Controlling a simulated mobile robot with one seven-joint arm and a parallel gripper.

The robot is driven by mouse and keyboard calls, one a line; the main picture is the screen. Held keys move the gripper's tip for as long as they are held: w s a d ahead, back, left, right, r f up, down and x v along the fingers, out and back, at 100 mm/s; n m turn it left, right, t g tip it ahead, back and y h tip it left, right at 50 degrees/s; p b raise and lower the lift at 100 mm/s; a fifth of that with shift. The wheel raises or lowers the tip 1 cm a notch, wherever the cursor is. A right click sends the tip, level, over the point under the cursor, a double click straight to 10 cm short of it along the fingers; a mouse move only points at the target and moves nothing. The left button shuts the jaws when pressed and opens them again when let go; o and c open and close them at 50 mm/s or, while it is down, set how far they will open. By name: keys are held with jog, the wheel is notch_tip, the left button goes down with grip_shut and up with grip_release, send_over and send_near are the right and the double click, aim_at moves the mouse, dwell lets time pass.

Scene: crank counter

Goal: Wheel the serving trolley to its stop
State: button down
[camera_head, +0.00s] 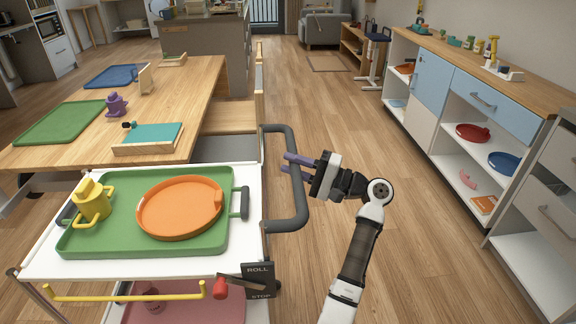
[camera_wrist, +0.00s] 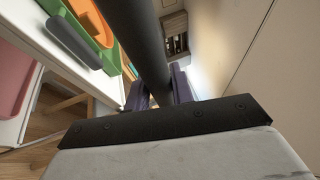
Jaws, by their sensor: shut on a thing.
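The serving trolley (camera_head: 155,264) is white and stands at the lower left in the head view. Its dark grey push handle (camera_head: 300,203) loops out from the trolley's right side. My gripper (camera_head: 292,164) is at the handle's outer bar, its purple fingers shut on it. In the wrist view the dark handle bar (camera_wrist: 148,45) runs between the fingers. On the trolley's top a green tray (camera_head: 150,253) holds an orange round tray (camera_head: 180,208) and a yellow two-handled cup (camera_head: 92,203). A sign reading ROLL and STOP (camera_head: 258,280) with a red-knobbed lever (camera_head: 220,287) sits at the near right corner.
A wooden table (camera_head: 188,95) stands directly beyond the trolley, with a bench (camera_head: 228,118) at its right. A long cabinet (camera_head: 430,110) with open shelves lines the right side. The wooden floor (camera_head: 335,110) between them is clear.

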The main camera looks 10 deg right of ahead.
jog(key=c, duration=1.2)
grip_release()
jog(key=b+v, duration=0.2)
jog(key=v, duration=1.2)
